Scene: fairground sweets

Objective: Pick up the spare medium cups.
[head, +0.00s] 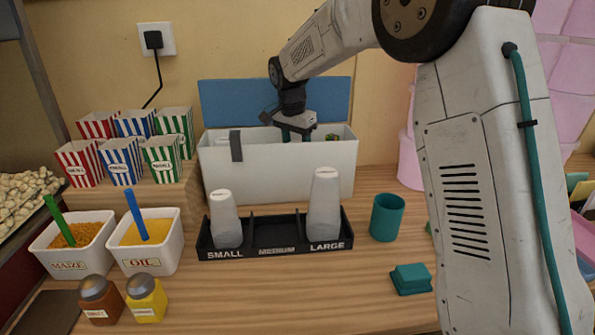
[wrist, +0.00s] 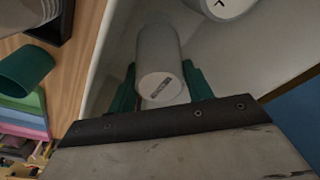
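My gripper (head: 295,134) reaches down into the white box (head: 275,178), its fingertips partly hidden by the front wall. In the wrist view a grey-white cup stack (wrist: 159,62) lies in the box between my gripper's teal fingers (wrist: 160,88), its labelled end towards the camera. The label is too small to read. The fingers look close against its sides, but whether they grip it is unclear. The black cup holder (head: 276,252) has SMALL, MEDIUM and LARGE places. Cups stand in SMALL (head: 225,220) and LARGE (head: 324,205); the MEDIUM place is empty.
Another white cup end (wrist: 225,5) shows in the box at the top of the wrist view. A teal cup (head: 387,217) and a teal block (head: 411,279) stand right of the holder. Maize (head: 72,247) and oil (head: 148,242) tubs stand left. The front middle counter is clear.

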